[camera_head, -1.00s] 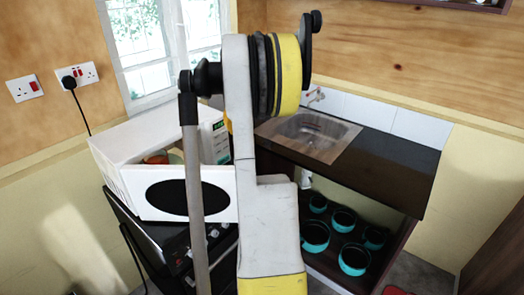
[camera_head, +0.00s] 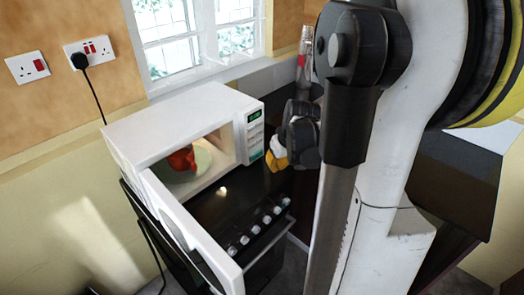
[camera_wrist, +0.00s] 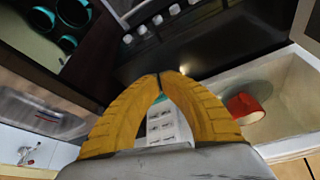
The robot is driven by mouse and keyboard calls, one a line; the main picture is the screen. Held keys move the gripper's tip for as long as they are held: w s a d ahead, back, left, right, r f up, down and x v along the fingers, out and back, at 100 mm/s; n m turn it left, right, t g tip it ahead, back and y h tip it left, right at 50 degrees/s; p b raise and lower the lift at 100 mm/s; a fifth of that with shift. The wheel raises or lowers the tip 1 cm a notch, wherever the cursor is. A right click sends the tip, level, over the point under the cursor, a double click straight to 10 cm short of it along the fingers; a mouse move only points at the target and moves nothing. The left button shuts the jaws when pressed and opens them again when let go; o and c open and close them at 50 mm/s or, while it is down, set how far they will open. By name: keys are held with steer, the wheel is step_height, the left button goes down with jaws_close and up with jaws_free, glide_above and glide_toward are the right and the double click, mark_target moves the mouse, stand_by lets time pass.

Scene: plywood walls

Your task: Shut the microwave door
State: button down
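The white microwave (camera_head: 185,112) stands on the black stove at left in the head view. Its door (camera_head: 192,232) stands wide open, hinged at the left and jutting toward the camera. A red item (camera_head: 182,158) sits inside, and also shows in the wrist view (camera_wrist: 243,107). My gripper (camera_head: 275,160) is beside the microwave's right front, near the control panel (camera_head: 254,135), apart from the door. In the wrist view the yellow fingertips (camera_wrist: 158,76) meet with nothing visible between them. The panel's keypad (camera_wrist: 165,126) shows through the gap behind the tips.
The stove (camera_head: 240,215) with its knobs is below the microwave. A window (camera_head: 200,35) and a wall socket with a plug (camera_head: 88,52) are behind. The dark counter (camera_head: 450,185) is at right. Several teal pots (camera_wrist: 70,15) show in the wrist view.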

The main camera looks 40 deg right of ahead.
steer(key=shift+w+d+f+b, duration=0.1)
steer(key=shift+w+d+f, duration=0.2)
steer(key=shift+w, duration=0.5)
steer(key=shift+w+d+f+b, duration=0.15)
steer(key=shift+w+f, duration=0.3)
steer(key=shift+w, duration=0.3)
steer(key=shift+w+d+f+b, duration=0.1)
steer(key=shift+w+d+f, duration=0.2)
steer(key=shift+w, duration=0.5)
steer(key=shift+a, duration=0.1)
